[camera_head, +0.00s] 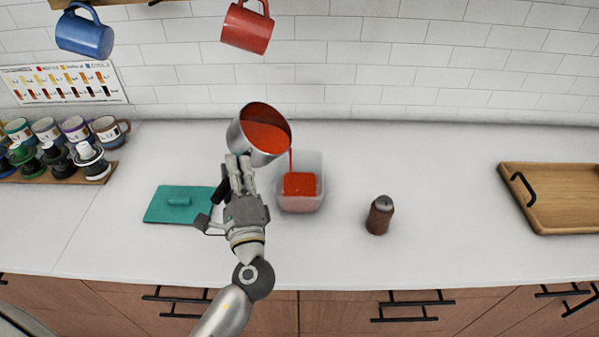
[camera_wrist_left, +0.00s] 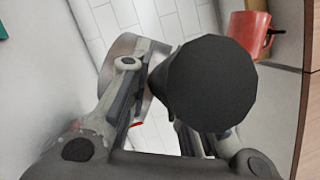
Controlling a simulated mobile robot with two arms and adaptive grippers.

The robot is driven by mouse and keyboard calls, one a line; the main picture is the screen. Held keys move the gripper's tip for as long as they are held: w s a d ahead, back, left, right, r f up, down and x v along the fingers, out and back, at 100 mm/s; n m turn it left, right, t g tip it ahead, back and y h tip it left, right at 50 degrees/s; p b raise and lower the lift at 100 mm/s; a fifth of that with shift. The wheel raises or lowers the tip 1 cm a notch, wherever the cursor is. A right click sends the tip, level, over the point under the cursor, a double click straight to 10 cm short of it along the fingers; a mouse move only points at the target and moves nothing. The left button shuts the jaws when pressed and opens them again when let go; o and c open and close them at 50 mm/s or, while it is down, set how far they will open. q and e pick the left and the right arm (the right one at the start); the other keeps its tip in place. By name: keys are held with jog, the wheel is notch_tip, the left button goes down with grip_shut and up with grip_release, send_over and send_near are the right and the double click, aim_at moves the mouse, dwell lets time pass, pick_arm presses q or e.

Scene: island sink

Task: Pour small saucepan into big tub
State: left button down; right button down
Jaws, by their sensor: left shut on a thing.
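A small metal saucepan (camera_head: 240,134) with red liquid (camera_head: 266,138) is tilted to the right above the counter. A thin red stream runs from its rim down into a clear tub (camera_head: 314,164). Red liquid (camera_head: 299,184) lies in the tub. My left gripper (camera_head: 239,172) is shut on the saucepan's handle, left of the tub. In the left wrist view the dark handle end (camera_wrist_left: 212,84) fills the middle between my fingers, and part of the metal pan (camera_wrist_left: 122,52) shows behind. My right gripper is in neither view.
A teal lid or board (camera_head: 180,203) lies left of the tub. A brown shaker (camera_head: 380,215) stands to its right. A wooden tray (camera_head: 560,190) is far right. Mugs (camera_head: 110,131) and jars fill a left rack. A red mug (camera_head: 247,28) and blue mug (camera_head: 84,34) hang above.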

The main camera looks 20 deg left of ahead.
pick_arm(q)
jog(key=shift+d+f+m+t+b, duration=0.35)
jog(key=shift+d+m+t+b, duration=0.35)
jog(key=shift+m+b, duration=0.4)
dwell(2.2)
jog(key=shift+s+d+f+m+t+h+b, duration=0.1)
jog(key=shift+d+f+m+t+h+b, duration=0.2)
jog(key=shift+m, duration=0.3)
jog(key=shift+w+d+f+m+t+h+b, duration=0.1)
jog(key=shift+d+f+m+t+b, duration=0.1)
jog(key=shift+m+t+b, duration=0.3)
jog(key=shift+s+d+f+m+t+h+b, duration=0.1)
jog(key=shift+d+f+m+t+h+b, duration=0.15)
jog(key=shift+m, duration=0.45)
dwell(0.6)
